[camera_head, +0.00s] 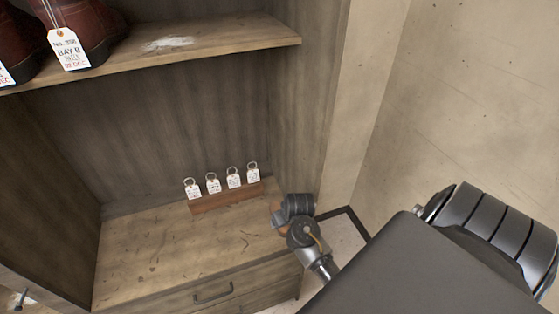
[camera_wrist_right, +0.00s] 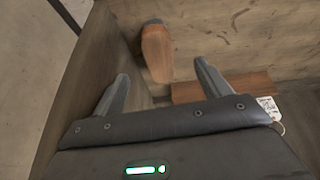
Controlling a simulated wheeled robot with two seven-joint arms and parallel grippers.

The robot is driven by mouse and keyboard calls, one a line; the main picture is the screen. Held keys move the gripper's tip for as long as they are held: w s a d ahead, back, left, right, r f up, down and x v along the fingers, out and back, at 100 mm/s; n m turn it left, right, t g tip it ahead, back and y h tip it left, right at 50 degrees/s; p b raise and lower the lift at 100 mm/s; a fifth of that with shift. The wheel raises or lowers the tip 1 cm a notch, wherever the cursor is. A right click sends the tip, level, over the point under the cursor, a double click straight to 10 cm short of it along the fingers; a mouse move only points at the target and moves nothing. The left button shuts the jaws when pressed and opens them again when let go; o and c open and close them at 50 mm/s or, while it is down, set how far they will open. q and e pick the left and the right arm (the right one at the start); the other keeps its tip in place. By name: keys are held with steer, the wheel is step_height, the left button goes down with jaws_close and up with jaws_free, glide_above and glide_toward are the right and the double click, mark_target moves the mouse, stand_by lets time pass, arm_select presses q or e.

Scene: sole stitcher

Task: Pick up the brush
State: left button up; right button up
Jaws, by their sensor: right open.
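The brush (camera_wrist_right: 156,52) appears to be the brown wooden piece with a grey end in the right wrist view. It is beyond and between the spread fingertips of my right gripper (camera_wrist_right: 161,70). The gripper is open, and I see no finger closed on the brush. In the head view my right gripper (camera_head: 281,218) is low at the right end of the cabinet's lower surface. A small brown patch shows beside it, and my wrist hides most of that spot. My left gripper is not in view.
A wooden rack (camera_head: 226,197) with several white ring tags stands on the cabinet's lower surface (camera_head: 150,260), left of my right gripper. The cabinet's side wall (camera_head: 300,100) is close by. Tagged brown boots (camera_head: 90,25) stand on the upper shelf. The lower surface's left part is clear.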

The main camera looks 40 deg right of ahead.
steer(key=shift+w+d+r+m, duration=0.2)
steer(key=shift+w+d, duration=0.15)
steer(key=shift+w, duration=0.25)
steer(key=shift+w+d+r+m, duration=0.2)
steer(key=shift+w+d, duration=0.1)
steer(key=shift+w, duration=0.3)
steer(key=shift+b+x, duration=0.4)
steer(key=shift+x, duration=2.45)
steer(key=shift+w+f, duration=0.2)
steer(key=shift+f, duration=0.2)
steer(key=x, duration=0.4)
steer(key=shift+w+d+f+p, duration=0.1)
steer(key=shift+w+p, duration=0.05)
steer(key=shift+p, duration=0.25)
steer(key=c, duration=1.2)
steer(key=shift+r+b, duration=0.2)
steer(key=shift+b, duration=0.15)
step_height(320, 180, up, 11)
steer(key=w+a, duration=0.2)
steer(key=a, duration=0.4)
steer(key=w+a+b, duration=0.1)
steer(key=w+a, duration=0.1)
steer(key=a, duration=0.4)
steer(key=w+a, duration=0.2)
steer(key=a, duration=0.5)
steer(key=shift+w+b, duration=0.25)
steer(key=shift+b, duration=0.15)
